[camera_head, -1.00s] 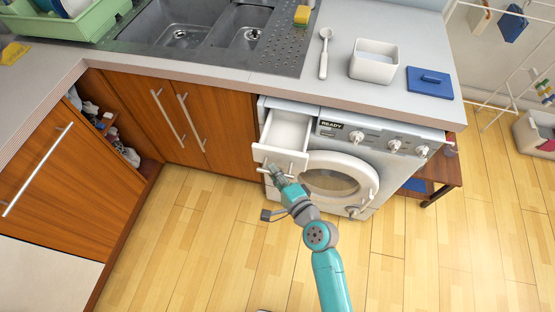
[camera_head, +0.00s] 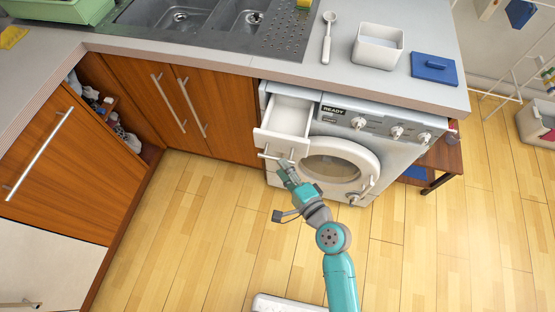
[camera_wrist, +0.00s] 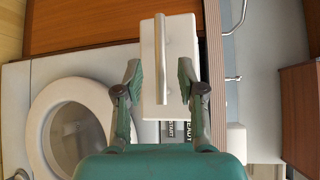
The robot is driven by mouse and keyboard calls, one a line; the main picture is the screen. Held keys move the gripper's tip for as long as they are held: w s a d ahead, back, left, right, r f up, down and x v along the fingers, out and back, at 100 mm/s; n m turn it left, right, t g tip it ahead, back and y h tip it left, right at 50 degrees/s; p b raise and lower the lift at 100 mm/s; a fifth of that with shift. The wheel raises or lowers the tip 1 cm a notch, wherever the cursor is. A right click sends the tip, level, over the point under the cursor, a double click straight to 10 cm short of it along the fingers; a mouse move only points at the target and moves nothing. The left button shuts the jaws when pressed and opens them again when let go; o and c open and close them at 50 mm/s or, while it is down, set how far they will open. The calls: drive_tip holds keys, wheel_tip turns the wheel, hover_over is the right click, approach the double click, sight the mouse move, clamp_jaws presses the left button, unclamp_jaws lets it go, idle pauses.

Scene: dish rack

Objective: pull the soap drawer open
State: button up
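The white soap drawer (camera_head: 282,142) stands pulled out from the upper left of the washing machine (camera_head: 390,160), with its hollow inside showing. Its bar handle (camera_head: 275,157) is on the drawer front. My gripper (camera_head: 287,166) is just in front of the handle in the head view. In the wrist view my gripper (camera_wrist: 159,72) is open, its two fingers apart on either side of the handle (camera_wrist: 160,60). The white drawer front (camera_wrist: 182,50) lies beyond the fingers. I see no finger touching the handle.
The round washer door (camera_head: 340,165) is shut, close to the right of my gripper. The countertop (camera_head: 300,75) overhangs above, with a spoon (camera_head: 327,38), a white container (camera_head: 378,46) and a blue lid (camera_head: 434,68). Wooden cabinet doors (camera_head: 180,110) are at left.

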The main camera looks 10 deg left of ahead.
drive_tip(key=f+v, duration=0.1)
drive_tip(key=v, duration=0.5)
drive_tip(key=shift+s+d+r, duration=0.3)
drive_tip(key=shift+s+r, duration=0.05)
drive_tip(key=shift+r, duration=0.2)
drive_tip(key=s+d+f+n+t+h, duration=0.25)
drive_tip(key=s+d+h, duration=0.55)
drive_tip(key=s+d, duration=0.5)
drive_tip(key=s+d+r+n+h, duration=0.1)
drive_tip(key=s+d+r+n, duration=0.2)
drive_tip(key=s, duration=0.4)
drive_tip(key=s+d+r+n+h, duration=0.2)
drive_tip(key=s+r+n, duration=0.3)
drive_tip(key=r, duration=0.3)
drive_tip(key=shift+s+d, duration=0.7)
drive_tip(key=shift+s, duration=0.2)
